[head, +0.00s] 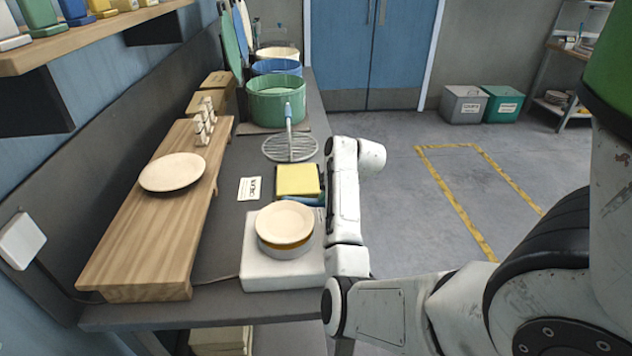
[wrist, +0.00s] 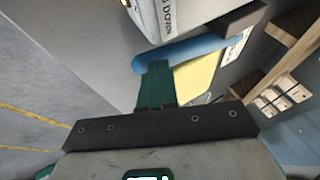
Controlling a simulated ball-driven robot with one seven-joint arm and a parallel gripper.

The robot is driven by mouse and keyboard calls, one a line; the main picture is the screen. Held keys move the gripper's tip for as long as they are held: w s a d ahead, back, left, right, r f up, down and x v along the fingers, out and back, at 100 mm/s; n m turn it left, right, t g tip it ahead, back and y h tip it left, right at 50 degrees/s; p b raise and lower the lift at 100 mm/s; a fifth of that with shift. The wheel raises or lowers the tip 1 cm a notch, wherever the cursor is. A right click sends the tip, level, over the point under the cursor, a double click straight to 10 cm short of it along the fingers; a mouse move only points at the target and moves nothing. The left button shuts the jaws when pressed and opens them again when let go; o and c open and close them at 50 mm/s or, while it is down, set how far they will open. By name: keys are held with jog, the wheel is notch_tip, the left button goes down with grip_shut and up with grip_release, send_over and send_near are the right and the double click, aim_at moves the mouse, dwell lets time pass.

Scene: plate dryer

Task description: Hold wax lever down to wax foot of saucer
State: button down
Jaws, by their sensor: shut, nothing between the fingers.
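A cream saucer (head: 285,220) rests on an amber layer in a round grey dish (head: 287,250), on a white wax unit (head: 277,273) at the bench's near right. In the wrist view a white body with lettering (wrist: 192,15) is at the top. A blue rounded bar (wrist: 185,50), apparently the lever, juts from beside it. My gripper (wrist: 155,70) is shut and empty, with its green fingertips at the blue bar. I cannot tell whether they press on it. In the head view my gripper is hidden behind my arm.
A yellow pad (head: 298,180) lies behind the wax unit, with a wire rack (head: 290,149) and green tub (head: 276,103) farther back. A wooden stand (head: 140,235) at left holds another cream plate (head: 173,172). Open floor lies right of the bench.

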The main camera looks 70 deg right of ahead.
jog(key=shift+s+a+f, duration=0.1)
jog(key=shift+f, duration=0.75)
